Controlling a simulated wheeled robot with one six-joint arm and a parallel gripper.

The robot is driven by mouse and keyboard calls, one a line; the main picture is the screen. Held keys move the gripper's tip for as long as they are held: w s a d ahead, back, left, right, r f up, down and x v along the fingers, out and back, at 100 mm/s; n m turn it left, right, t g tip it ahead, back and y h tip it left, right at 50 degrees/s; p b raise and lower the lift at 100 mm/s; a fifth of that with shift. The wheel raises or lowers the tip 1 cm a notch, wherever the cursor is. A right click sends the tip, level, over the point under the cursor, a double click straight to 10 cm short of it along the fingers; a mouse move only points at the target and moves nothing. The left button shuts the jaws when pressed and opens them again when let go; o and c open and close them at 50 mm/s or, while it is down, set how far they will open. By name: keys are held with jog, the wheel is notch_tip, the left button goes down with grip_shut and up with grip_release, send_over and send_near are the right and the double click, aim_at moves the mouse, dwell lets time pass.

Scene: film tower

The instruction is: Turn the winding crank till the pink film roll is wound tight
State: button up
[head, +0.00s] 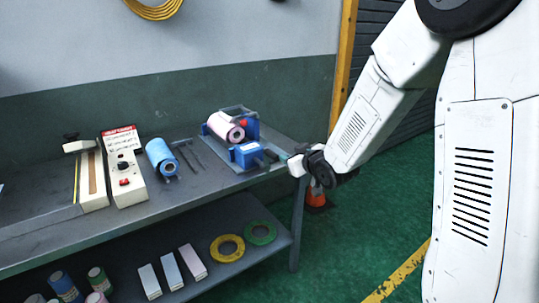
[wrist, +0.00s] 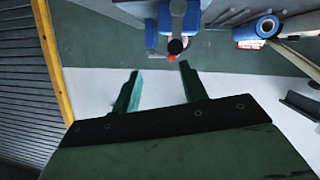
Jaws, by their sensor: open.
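The pink film roll (head: 222,127) lies in a grey and blue winder at the right end of the workbench, in the head view. A blue box (head: 248,154) stands at the winder's front, with a dark crank part (head: 271,155) at its right side. My gripper (head: 284,157) is just right of this dark part, beyond the bench's end. In the wrist view, my gripper (wrist: 160,68) has its two teal fingers apart with nothing between them. A round black knob (wrist: 176,46), apparently the crank's handle, shows just beyond the fingertips.
A blue roll (head: 160,158), dark rods (head: 188,155) and a white control box (head: 124,168) lie left of the winder on the workbench (head: 215,184). The lower shelf holds yellow and green rings and pale boxes. An orange object (head: 317,197) stands behind my wrist.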

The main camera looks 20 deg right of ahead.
aim_at(270, 154)
jog(key=f+t+y, duration=0.1)
jog(key=w+a+f+t+y, duration=0.1)
jog(key=w+a+f+n+y, duration=0.1)
jog(key=f, duration=0.1)
jog(key=shift+w+t, duration=0.1)
jog(key=shift+t, duration=0.3)
jog(key=x, duration=0.7)
jog(key=shift+w+a+r, duration=0.15)
jog(key=shift+w+a, duration=0.05)
jog(key=shift+w, duration=0.15)
grip_shut()
